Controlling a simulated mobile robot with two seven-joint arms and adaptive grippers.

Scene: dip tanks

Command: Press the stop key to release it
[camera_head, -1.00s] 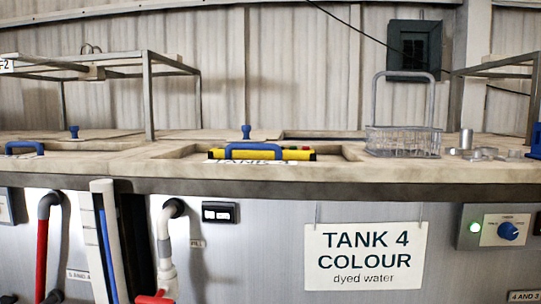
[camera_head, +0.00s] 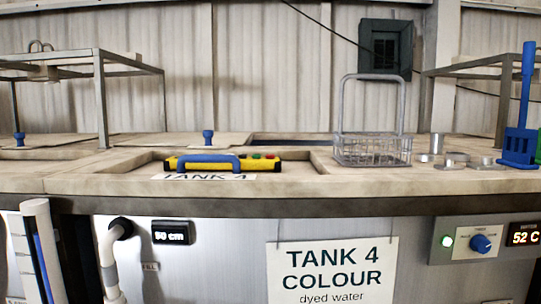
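A yellow control box (camera_head: 262,166) lies in the recess of the tank-top counter, behind a blue handle (camera_head: 208,158). Small green and red keys show on its top right; the red key (camera_head: 270,156) is at the right end. They are too small to tell whether any is pressed in, or which is the stop key. The blue handle hides part of the box. Neither of my grippers is in view.
A wire basket (camera_head: 371,152) with a tall handle stands on the counter (camera_head: 310,182). Metal rings (camera_head: 453,160) and a blue rack (camera_head: 519,146) are to its right. A sign (camera_head: 332,275) reads TANK 4 COLOUR. Metal frames (camera_head: 100,100) stand at both sides.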

